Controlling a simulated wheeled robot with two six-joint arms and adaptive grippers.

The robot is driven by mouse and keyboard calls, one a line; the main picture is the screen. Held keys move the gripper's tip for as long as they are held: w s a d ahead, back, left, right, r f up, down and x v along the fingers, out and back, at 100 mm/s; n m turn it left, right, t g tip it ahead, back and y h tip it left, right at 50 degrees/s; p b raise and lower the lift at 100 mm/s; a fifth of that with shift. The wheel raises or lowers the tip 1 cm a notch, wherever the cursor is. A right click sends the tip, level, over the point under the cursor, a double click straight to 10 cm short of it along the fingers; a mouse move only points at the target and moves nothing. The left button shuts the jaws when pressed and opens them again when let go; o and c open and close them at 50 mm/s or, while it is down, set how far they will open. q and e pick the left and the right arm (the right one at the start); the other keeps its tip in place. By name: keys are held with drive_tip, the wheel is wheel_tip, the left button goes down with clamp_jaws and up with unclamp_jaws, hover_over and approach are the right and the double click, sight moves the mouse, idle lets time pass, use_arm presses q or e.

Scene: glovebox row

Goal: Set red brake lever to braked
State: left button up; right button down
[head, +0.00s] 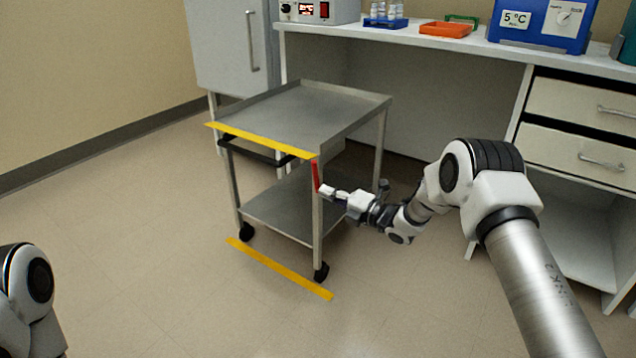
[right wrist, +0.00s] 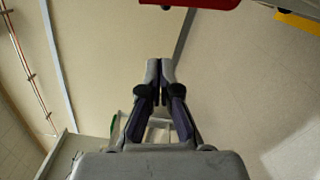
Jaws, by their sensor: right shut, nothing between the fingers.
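The red brake lever (head: 315,176) stands nearly upright at the near right corner of the steel cart (head: 352,113), just below the yellow-edged top. My right gripper (head: 325,190) is shut and empty, with its fingertips close to the lever's lower end. I cannot tell whether they touch it. In the right wrist view the shut fingertips (right wrist: 160,70) show with nothing between them, and part of the red lever (right wrist: 190,3) crosses the top edge, apart from them in the picture. My left gripper is out of view; only part of my left arm shows.
A yellow strip (head: 280,269) lies on the floor at the cart's near side. A white bench (head: 400,45) with a blue device (head: 541,28) and an orange tray (head: 445,29) stands behind. Drawers (head: 574,150) are at right. Floor at the left is clear.

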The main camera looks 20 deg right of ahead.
drive_tip(key=p+v, duration=0.1)
drive_tip(key=v, duration=0.4)
